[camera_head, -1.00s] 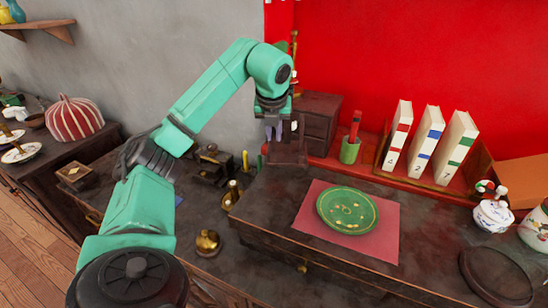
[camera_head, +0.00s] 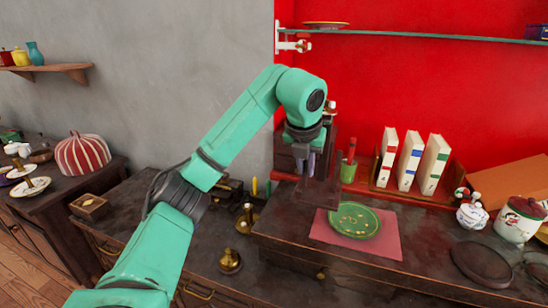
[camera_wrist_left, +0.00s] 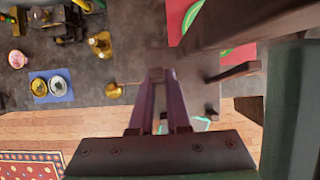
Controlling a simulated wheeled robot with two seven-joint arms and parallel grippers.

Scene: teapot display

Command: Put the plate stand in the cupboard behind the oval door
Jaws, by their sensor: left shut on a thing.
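My left gripper (camera_head: 304,166) is shut on the dark wooden plate stand (camera_head: 320,190). It holds the stand at the left of the raised dark cabinet top, beside the green plate; I cannot tell whether the stand touches the top. In the left wrist view, the purple-grey fingers (camera_wrist_left: 160,76) close on the stand, and its dark bars (camera_wrist_left: 238,22) fill the upper right. The fingers and the wrist hide part of it. No oval door can be made out in either view. My right gripper is not in view.
A green plate (camera_head: 355,220) lies on a red mat (camera_head: 390,244). Books (camera_head: 410,160), a green cup with red pens (camera_head: 348,172) and a white jar (camera_head: 516,222) stand right. Brass pieces (camera_head: 230,261) stand on the lower top. A glass shelf (camera_head: 430,37) hangs above.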

